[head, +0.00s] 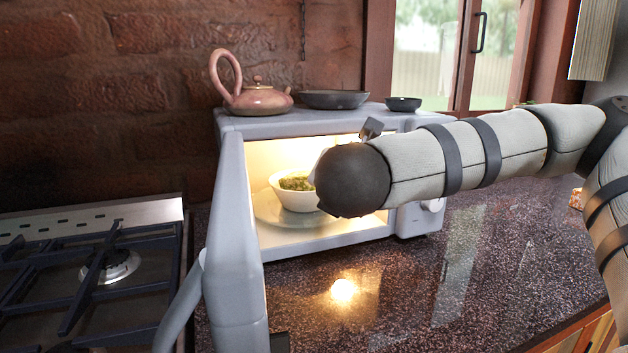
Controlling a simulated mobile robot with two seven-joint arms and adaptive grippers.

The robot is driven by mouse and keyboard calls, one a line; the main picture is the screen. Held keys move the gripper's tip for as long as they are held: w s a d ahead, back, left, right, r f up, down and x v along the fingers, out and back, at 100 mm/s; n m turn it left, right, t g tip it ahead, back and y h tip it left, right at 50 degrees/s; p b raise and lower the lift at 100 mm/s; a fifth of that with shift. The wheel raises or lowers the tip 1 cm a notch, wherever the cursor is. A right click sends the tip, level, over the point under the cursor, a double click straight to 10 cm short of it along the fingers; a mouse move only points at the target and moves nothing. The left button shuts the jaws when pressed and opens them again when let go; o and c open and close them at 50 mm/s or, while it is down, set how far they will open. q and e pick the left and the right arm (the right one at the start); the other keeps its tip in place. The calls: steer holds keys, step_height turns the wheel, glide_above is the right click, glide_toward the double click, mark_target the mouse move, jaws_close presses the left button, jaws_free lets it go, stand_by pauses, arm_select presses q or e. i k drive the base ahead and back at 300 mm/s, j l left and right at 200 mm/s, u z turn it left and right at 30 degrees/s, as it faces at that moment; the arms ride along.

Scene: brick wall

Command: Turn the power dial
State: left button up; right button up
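A pale grey microwave (290,127) stands on the speckled dark counter with its door (236,240) swung open at the left. Its inside is lit. A white bowl (296,199) with green food sits on the round plate inside. A round white dial (434,204) shows on the right front of the microwave, partly hidden by my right arm. My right arm comes in from the right and reaches across the opening, its dark end in front of the bowl. My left gripper is not in view.
A pink teapot (258,98), a dark shallow dish (334,99) and a small dark bowl (403,104) stand on top of the microwave. A gas hob (110,268) is at the left. The counter (480,270) at front right is clear.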

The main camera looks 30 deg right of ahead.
mark_target(433, 206)
steer(key=k, duration=1)
